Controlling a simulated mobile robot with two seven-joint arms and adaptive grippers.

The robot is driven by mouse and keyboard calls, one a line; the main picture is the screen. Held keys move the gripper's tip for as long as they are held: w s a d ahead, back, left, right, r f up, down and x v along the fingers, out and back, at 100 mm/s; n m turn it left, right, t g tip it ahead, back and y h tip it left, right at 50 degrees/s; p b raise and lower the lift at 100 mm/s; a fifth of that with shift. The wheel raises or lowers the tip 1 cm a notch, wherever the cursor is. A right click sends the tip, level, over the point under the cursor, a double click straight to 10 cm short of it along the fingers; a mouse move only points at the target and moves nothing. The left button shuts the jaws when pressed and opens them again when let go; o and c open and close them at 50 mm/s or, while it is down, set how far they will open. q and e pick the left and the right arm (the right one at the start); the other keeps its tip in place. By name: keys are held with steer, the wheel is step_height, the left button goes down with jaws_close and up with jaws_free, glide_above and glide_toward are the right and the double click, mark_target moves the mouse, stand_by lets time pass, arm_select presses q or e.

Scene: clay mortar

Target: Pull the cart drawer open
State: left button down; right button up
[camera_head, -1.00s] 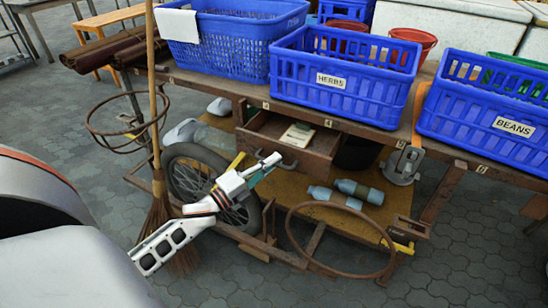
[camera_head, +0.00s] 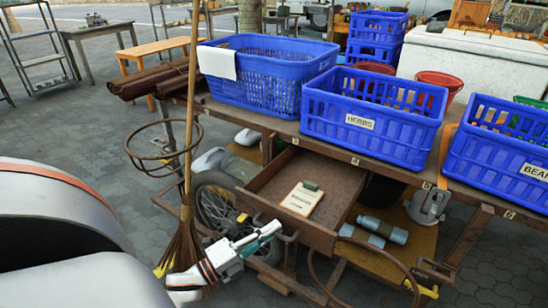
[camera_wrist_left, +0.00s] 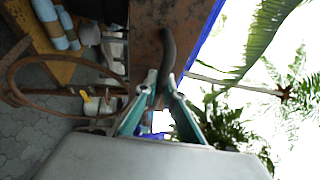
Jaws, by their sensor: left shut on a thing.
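The cart drawer (camera_head: 315,238) is a brown wooden box under the table top. It stands pulled out well toward me, with its inside showing. A pale notepad with a small green item (camera_head: 301,200) lies in it. My left gripper (camera_head: 276,230) is at the drawer front, shut on the drawer handle. In the left wrist view the dark curved handle (camera_wrist_left: 168,48) runs between the teal fingertips (camera_wrist_left: 162,84). The fingers hide part of the handle in the head view. My right gripper is not in view.
Blue crates (camera_head: 372,115) stand on the cart top (camera_head: 330,143). A broom (camera_head: 187,235) stands close left of my left arm, beside a wheel (camera_head: 213,203) and a rusty ring (camera_head: 163,146). Blue-grey bottles (camera_head: 372,232) lie on the lower shelf.

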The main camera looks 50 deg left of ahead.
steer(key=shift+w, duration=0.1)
arm_select(q)
steer(key=c, duration=2.2)
jaws_free()
steer(key=shift+o, duration=0.3)
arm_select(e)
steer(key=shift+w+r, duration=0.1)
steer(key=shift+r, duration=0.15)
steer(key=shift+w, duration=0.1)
arm_select(q)
steer(key=v, duration=1.2)
